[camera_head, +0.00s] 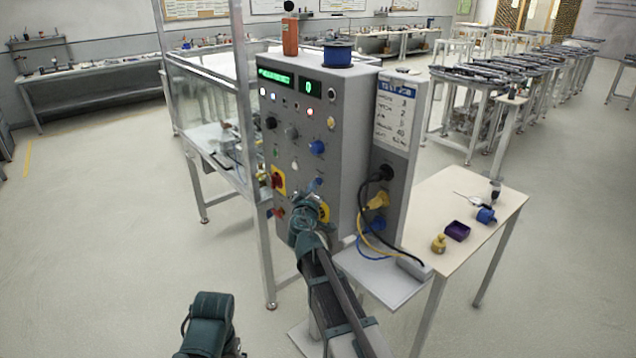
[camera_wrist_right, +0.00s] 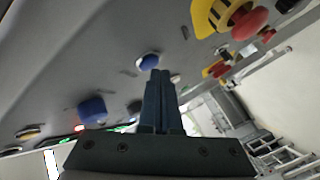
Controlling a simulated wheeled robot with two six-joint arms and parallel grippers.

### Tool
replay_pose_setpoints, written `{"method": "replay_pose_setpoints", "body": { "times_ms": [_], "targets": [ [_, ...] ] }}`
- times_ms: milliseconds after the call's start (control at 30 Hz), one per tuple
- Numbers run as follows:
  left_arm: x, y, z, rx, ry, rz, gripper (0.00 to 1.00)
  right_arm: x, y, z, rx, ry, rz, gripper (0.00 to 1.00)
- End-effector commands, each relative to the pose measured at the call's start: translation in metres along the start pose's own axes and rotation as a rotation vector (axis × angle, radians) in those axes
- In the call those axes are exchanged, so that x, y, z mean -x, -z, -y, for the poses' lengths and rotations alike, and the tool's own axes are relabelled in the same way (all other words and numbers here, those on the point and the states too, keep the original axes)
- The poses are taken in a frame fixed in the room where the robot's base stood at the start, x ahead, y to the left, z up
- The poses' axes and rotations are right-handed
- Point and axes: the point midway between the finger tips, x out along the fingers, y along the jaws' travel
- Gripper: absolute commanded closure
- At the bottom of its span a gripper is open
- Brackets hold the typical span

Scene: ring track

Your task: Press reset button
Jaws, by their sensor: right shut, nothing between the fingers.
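A grey control panel (camera_head: 300,165) stands in the middle of the head view, with lamps, knobs and buttons on its front. A small blue button (camera_head: 317,182) sits low on it, just above my right gripper (camera_head: 307,203). In the right wrist view a blue button (camera_wrist_right: 149,62) lies just beyond the tips of the right gripper (camera_wrist_right: 160,75). The fingers are shut with nothing between them; contact with the button cannot be told. A larger blue knob (camera_head: 317,147) is higher up, and it also shows in the wrist view (camera_wrist_right: 92,108). No readable label marks the reset button.
A yellow-backed red stop button (camera_wrist_right: 248,22) is near the fingers. A red and yellow switch (camera_head: 278,182) is at the panel's left. Cables hang from the side box (camera_head: 394,115). A small table (camera_head: 480,190) stands at right. A glass-guarded bench (camera_head: 205,95) is behind.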

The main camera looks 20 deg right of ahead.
Motion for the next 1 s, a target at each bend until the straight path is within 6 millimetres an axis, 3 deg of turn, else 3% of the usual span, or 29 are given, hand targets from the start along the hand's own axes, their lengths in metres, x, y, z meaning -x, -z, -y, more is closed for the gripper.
{"method": "replay_pose_setpoints", "body": {
  "times_ms": [1000],
  "targets": [
    [0.0,0.0,0.0,0.0,0.0,0.0,0.0,-0.0053,-0.0037,-0.0038,0.0,0.0,0.0,1.0]
  ]
}}
